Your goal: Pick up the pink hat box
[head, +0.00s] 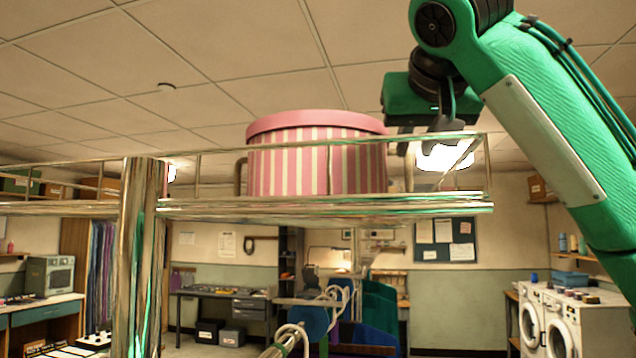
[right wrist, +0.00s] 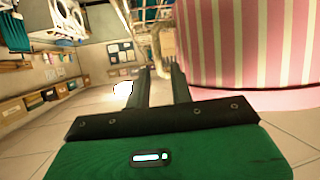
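The pink hat box (head: 318,160) is a round drum with pink and cream stripes and a plain pink lid. It stands upright on a high metal shelf (head: 330,208) behind a thin rail. My right gripper (head: 420,148) is at the box's right side, near lid height, apart from it in the head view. Its two dark fingers are parted with nothing between them. In the right wrist view, the fingers (right wrist: 158,70) point past the striped box (right wrist: 245,45), which fills the upper right. That view is upside down, with the lid lowest. My left gripper is out of view.
The shelf's rail (head: 470,137) runs along its front and right end, close under my right gripper. A thick shiny post (head: 138,250) stands left of the box. Ceiling panels lie above. Washing machines (head: 565,318) and a workbench (head: 225,293) stand lower in the room.

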